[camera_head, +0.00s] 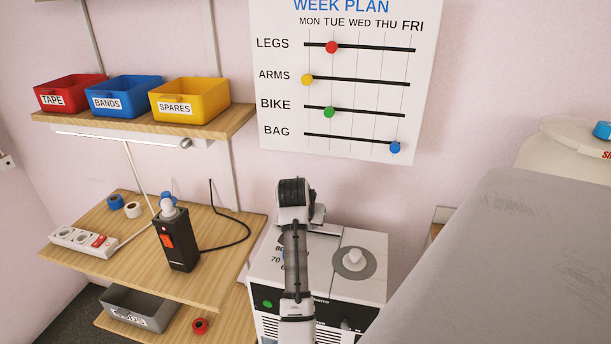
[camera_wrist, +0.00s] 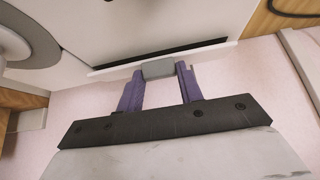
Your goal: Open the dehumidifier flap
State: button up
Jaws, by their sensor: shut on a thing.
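The dehumidifier (camera_head: 372,288) is a white box with a dark front grille, a green button and a round grey dial (camera_head: 354,262) on its top. My arm reaches over it and hides part of its top and front. In the wrist view, my gripper (camera_wrist: 159,72) has its two purple fingers on either side of a small grey tab (camera_wrist: 158,68) at the edge of the white flap (camera_wrist: 112,70). A dark slit runs beside that edge. I cannot tell how far the flap is raised. The fingertips are hidden in the head view.
A wooden bench (camera_head: 110,255) with a power strip (camera_head: 85,241) and a black device (camera_head: 177,240) stands left. A grey surface (camera_head: 500,270) fills the right. A shelf with red, blue and yellow bins (camera_head: 190,100) and a week plan board (camera_head: 345,75) are on the wall.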

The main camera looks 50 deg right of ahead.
jog(key=shift+w+d+r+g+y, duration=0.2)
jog(key=shift+d+r+g+y, duration=0.2)
jog(key=shift+y, duration=0.4)
jog(key=shift+w+d+r+g+y, duration=0.2)
jog(key=shift+d+r+g+y, duration=0.15)
jog(key=shift+y, duration=0.45)
jog(key=o, duration=1)
jog(key=v, duration=0.5)
jog(key=shift+w+r, duration=0.15)
jog(key=shift+r, duration=0.05)
jog(key=shift+v, duration=1.05)
jog(key=v, duration=0.6)
